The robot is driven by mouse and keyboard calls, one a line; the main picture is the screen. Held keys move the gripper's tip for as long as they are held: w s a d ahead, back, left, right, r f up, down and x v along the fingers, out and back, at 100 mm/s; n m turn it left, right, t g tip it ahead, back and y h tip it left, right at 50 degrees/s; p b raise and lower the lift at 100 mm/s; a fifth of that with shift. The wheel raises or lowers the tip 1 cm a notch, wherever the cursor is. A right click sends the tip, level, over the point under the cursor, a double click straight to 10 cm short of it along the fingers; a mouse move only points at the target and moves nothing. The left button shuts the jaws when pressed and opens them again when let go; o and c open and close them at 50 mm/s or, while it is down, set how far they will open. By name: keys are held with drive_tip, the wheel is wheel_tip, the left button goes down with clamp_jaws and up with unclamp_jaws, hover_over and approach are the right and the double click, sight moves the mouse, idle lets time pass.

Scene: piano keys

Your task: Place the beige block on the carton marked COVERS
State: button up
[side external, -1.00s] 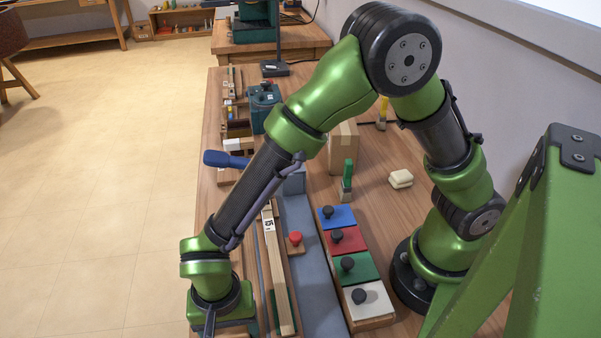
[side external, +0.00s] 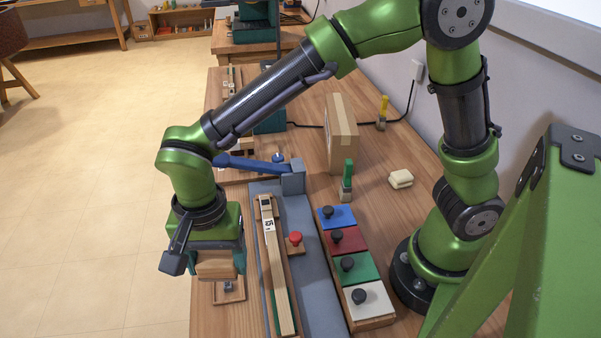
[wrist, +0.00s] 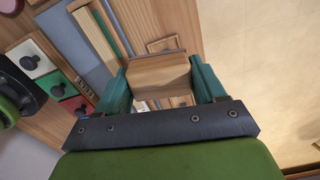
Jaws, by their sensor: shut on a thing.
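My gripper (side external: 215,272) is shut on a tan, wood-grained block, the beige block (side external: 217,264), at the left front of the bench. The block is held above the bench; in the wrist view, the beige block (wrist: 161,76) sits between teal fingers. A brown cardboard carton (side external: 342,136) with a tape strip stands upright towards the back of the bench, well behind and to the right of my gripper. No marking on it can be read from here.
A blue lever (side external: 250,164) and grey post (side external: 293,177) lie between my gripper and the carton. A green-handled tool (side external: 347,180) stands before the carton. Coloured knobbed lids (side external: 352,268) line the right; a small wooden tray (side external: 229,292) is near my gripper.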

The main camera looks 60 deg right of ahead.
drive_tip(key=w+d+r+m, duration=0.2)
drive_tip(key=d+m, duration=0.1)
drive_tip(key=d, duration=0.6)
drive_tip(key=w+d+r+m, duration=0.1)
drive_tip(key=w+d+m, duration=0.15)
drive_tip(key=d, duration=0.65)
drive_tip(key=w+d+r+m, duration=0.1)
drive_tip(key=d+r+m, duration=0.15)
drive_tip(key=d, duration=0.65)
drive_tip(key=s+d+r+m, duration=0.2)
drive_tip(key=s+d+m, duration=0.6)
drive_tip(key=s+d, duration=0.65)
hover_over(344, 117)
wheel_tip(344, 117, down, 2)
drive_tip(key=shift+s, duration=0.15)
drive_tip(key=shift+f, duration=1.75)
